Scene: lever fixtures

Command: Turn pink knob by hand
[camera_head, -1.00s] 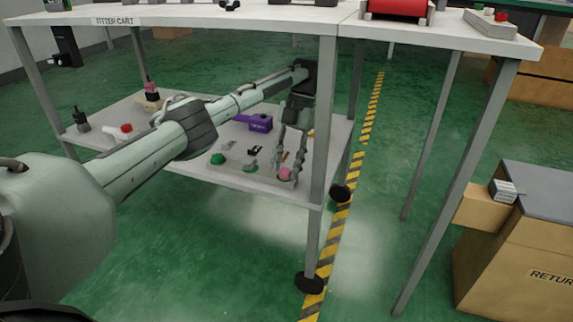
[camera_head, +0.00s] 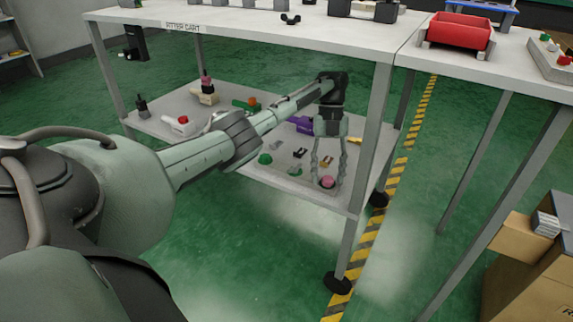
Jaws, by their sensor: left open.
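The pink knob (camera_head: 327,182) is a small round knob on the lower shelf (camera_head: 290,182) of the cart, close to its front right corner. My left gripper (camera_head: 328,180) points down with its two fingers apart, one on each side of the pink knob. The fingertips are close to the knob; I cannot tell whether they touch it. My right gripper is not in view.
A green knob (camera_head: 265,159) and small levers sit left of the pink knob. A purple block (camera_head: 303,124) stands behind. The cart leg (camera_head: 366,150) is just right of my gripper, and the cart's upper shelf (camera_head: 250,35) is above my arm.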

